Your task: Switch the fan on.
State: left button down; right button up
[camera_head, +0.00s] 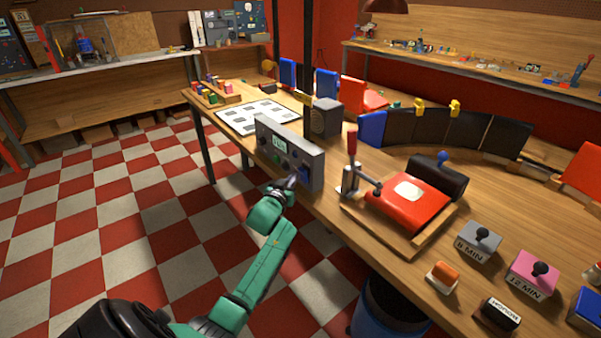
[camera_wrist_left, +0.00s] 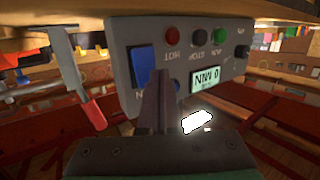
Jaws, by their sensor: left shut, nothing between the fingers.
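A grey control box (camera_head: 312,165) stands at the table's left edge, with a small lit display, round buttons and a blue rocker switch (camera_head: 304,174). In the left wrist view the box (camera_wrist_left: 185,95) appears upside down. Its display reads 0 MIN, and the blue rocker (camera_wrist_left: 141,66) sits beside red, black and green buttons. My left gripper (camera_head: 292,182) is shut and empty, with its tips in front of the panel close to the rocker. In the wrist view the gripper (camera_wrist_left: 158,82) overlaps the rocker's edge; I cannot tell whether it touches. My right gripper is not in view.
A grey box with a round dark front (camera_head: 325,118), possibly the fan, stands behind the control box. Timer blocks (camera_head: 478,242) lie at the front right. Checkered floor on the left is clear.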

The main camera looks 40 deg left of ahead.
pick_arm(q)
jog(key=shift+w+d+r, duration=0.1)
jog(key=shift+w+r, duration=0.1)
jog(key=shift+w, duration=0.2)
dwell(0.6)
jog(key=shift+s, duration=0.1)
jog(key=shift+s+a+f+p, duration=0.25)
jog(key=shift+s+f+p, duration=0.1)
jog(key=shift+s, duration=0.35)
jog(key=s, duration=0.1)
jog(key=s+a+f+p, duration=0.1)
jog(key=s, duration=0.1)
jog(key=s+f, duration=0.1)
jog(key=shift+s+a, duration=0.15)
jog(key=shift+s, duration=0.05)
jog(key=shift+f, duration=0.15)
dwell(0.4)
